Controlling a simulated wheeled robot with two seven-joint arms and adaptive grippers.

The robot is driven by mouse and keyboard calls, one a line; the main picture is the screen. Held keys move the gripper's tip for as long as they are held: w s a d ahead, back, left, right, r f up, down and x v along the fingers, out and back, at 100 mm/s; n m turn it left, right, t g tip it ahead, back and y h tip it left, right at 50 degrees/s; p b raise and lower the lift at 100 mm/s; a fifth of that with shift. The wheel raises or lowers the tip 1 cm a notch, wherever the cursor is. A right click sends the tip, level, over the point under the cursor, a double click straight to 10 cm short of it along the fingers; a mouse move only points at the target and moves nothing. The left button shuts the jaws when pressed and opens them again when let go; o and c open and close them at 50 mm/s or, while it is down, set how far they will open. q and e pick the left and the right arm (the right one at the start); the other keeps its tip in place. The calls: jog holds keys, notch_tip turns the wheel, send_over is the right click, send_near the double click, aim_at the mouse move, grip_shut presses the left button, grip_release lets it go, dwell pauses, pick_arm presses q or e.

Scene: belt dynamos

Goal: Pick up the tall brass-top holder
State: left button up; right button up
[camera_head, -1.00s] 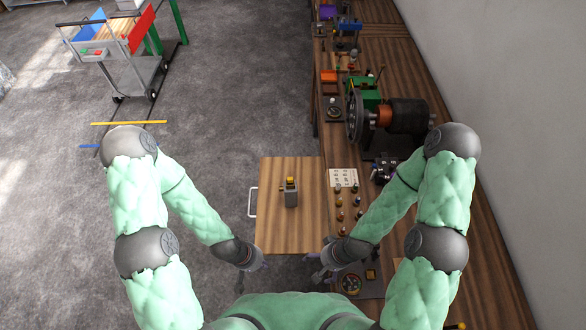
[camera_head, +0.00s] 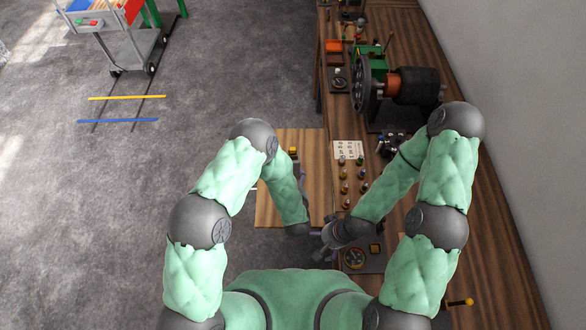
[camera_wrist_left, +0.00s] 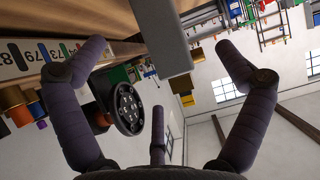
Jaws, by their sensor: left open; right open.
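A grey upright block with a brass-yellow top (camera_head: 293,151), which fits the tall brass-top holder, stands on the wooden board. My left forearm hides most of its body in the head view. In the left wrist view its grey body (camera_wrist_left: 166,38) lies between the spread fingers of my left gripper (camera_wrist_left: 160,48), with the yellow end beyond. The fingers are open, with gaps on both sides of the block. In the head view my left gripper (camera_head: 299,230) is mostly hidden by its arm. My right gripper (camera_head: 322,246) is open and empty near the board's right edge.
Several small knobbed pieces (camera_head: 345,188) stand beside a printed card (camera_head: 347,150) on the bench right of the board (camera_head: 266,210). A dynamo with a wheel (camera_head: 366,85) sits farther back. A gauge panel (camera_head: 356,258) lies near my right gripper.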

aim_at(296, 167)
pick_arm(q)
jog(key=shift+t+y, duration=0.4)
jog(key=shift+t, duration=0.4)
jog(key=w, duration=0.3)
jog(key=w+d+f, duration=0.1)
jog(key=w, duration=0.1)
jog(key=shift+w, duration=0.3)
jog(key=shift+w+f, duration=0.1)
jog(key=shift+w, duration=0.45)
jog(key=x, duration=0.4)
jog(key=shift+w+a+p, duration=0.1)
jog(key=shift+p, duration=0.2)
jog(key=c, duration=1.6)
jog(key=shift+o, duration=0.2)
